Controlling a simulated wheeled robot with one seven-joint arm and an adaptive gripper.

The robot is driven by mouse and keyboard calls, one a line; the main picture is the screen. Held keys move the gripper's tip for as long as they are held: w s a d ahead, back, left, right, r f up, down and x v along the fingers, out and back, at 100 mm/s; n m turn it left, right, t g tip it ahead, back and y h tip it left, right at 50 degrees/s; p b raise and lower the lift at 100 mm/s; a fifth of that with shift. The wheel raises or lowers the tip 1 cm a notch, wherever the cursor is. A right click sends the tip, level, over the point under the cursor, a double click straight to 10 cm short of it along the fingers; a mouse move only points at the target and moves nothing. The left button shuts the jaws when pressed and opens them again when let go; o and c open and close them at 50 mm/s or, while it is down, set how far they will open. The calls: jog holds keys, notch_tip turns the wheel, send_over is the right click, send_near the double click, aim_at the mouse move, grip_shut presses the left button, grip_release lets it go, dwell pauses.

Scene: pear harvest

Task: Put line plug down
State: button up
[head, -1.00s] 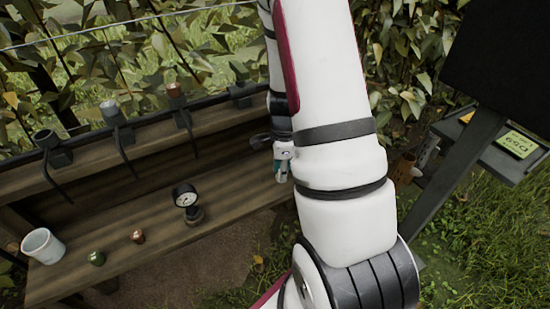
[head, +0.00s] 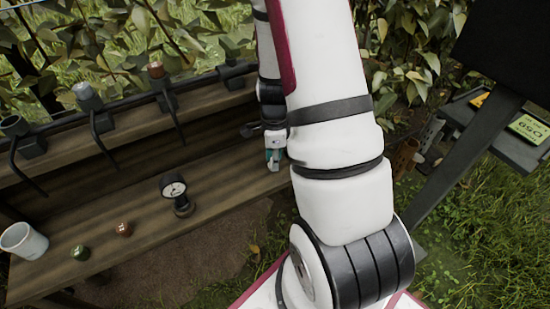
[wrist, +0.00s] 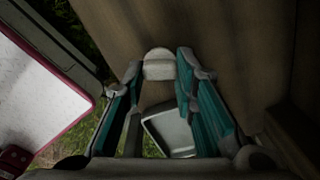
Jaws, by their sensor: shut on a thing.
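My gripper (head: 274,160) is over the right end of the wooden bench (head: 140,225), partly hidden by my own arm in the head view. In the wrist view its teal fingers (wrist: 160,80) are apart, with a pale rounded piece (wrist: 160,62) between their tips. This seems to be the line plug, held in the grip. Whether it touches the wood cannot be told. A small green fitting (head: 80,252) and a copper-coloured fitting (head: 124,230) lie on the bench to the left.
A pressure gauge (head: 175,190) stands mid-bench, and a white mug (head: 22,240) stands at the left end. Behind runs a dark rail with several holders (head: 90,100). The bench between gauge and gripper is clear. A dark post and shelf (head: 500,125) are at right.

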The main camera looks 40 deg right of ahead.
jog(key=shift+f, duration=0.15)
jog(key=o, duration=0.8)
jog(key=shift+c, duration=0.2)
